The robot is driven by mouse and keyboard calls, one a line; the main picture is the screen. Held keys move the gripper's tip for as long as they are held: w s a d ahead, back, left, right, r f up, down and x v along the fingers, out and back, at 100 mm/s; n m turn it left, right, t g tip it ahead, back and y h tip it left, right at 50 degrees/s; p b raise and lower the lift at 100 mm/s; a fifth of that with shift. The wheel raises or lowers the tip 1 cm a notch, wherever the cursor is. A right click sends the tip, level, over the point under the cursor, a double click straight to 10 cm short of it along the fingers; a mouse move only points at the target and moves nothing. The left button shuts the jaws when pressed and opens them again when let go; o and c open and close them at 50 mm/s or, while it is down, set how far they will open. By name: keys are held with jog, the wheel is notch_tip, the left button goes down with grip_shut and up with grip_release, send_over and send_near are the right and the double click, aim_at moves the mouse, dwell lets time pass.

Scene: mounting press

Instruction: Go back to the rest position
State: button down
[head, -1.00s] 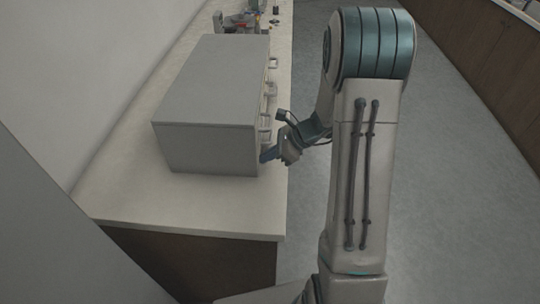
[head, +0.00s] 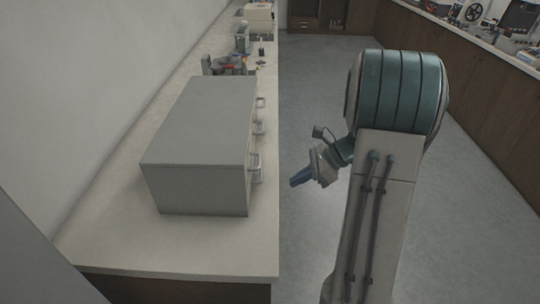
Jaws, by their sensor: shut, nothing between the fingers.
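My gripper (head: 300,178) is shut and empty. It hangs in the open air to the right of the grey drawer cabinet (head: 203,140), past the counter's edge. It points left toward the cabinet and is apart from its handles. My arm rises at the right of the head view, folded at a large teal-banded joint.
The cabinet stands on a pale counter (head: 110,245) along the left wall, with metal handles (head: 256,165) on its right side. Small equipment (head: 228,65) stands farther back on the counter. A second counter (head: 480,75) with devices runs along the right. The grey floor between is clear.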

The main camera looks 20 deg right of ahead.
jog(key=s+a+r+n+h, duration=0.4)
jog(key=s+n, duration=0.5)
jog(key=n, duration=0.1)
jog(key=s+a+r+n+h, duration=0.4)
jog(key=s+a+n+h, duration=0.1)
jog(key=s+n, duration=0.4)
jog(key=shift+a+n, duration=0.15)
jog(key=shift+n, duration=1.15)
jog(key=shift+s, duration=0.1)
